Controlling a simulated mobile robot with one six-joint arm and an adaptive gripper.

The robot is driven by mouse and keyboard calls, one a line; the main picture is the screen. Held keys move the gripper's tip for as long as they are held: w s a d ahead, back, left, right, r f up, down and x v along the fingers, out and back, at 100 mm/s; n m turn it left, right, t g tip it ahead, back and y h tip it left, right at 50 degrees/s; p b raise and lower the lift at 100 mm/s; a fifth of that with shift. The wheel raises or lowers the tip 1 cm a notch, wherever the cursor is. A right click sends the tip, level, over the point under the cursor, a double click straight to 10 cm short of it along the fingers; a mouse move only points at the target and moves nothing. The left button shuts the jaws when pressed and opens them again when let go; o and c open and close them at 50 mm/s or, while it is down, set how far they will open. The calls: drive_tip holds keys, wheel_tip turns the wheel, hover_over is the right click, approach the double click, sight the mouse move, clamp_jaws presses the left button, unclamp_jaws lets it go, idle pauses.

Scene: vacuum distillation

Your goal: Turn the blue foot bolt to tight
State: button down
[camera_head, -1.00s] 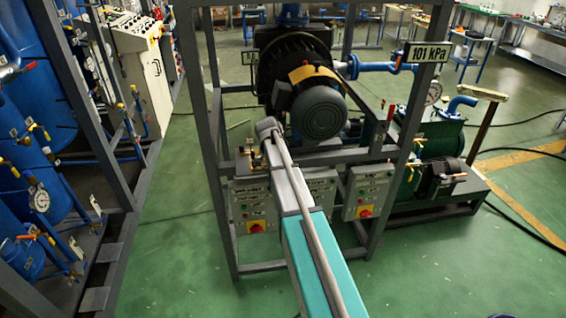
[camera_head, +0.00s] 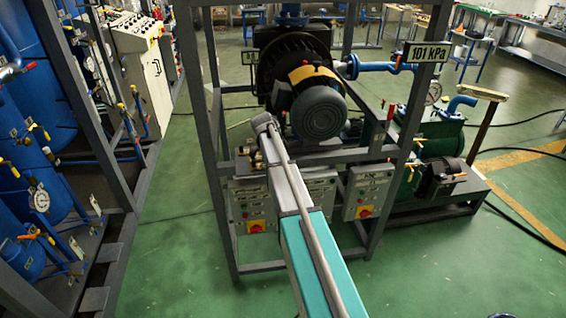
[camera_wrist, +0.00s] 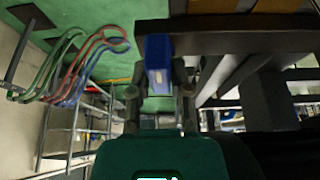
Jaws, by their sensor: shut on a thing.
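The blue foot bolt (camera_wrist: 157,52) shows in the wrist view as a blue block at the upper middle, beside a dark frame beam. My gripper (camera_wrist: 157,78) has one finger on each side of its lower end and is shut on it. In the head view my arm reaches forward to the front of the grey pump frame (camera_head: 216,130). My gripper and the bolt are mostly hidden there behind the arm, so the bolt's turned position cannot be told.
A large motor (camera_head: 319,112) sits on the frame above my arm's end. Control boxes (camera_head: 367,190) with red switches hang below. Blue tanks (camera_head: 38,90) stand at the left, and a green pump (camera_head: 440,140) at the right.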

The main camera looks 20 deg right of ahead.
drive_tip(key=shift+w+a, duration=0.1)
drive_tip(key=c, duration=0.6)
unclamp_jaws()
drive_tip(key=shift+o, duration=0.2)
drive_tip(key=shift+r, duration=0.1)
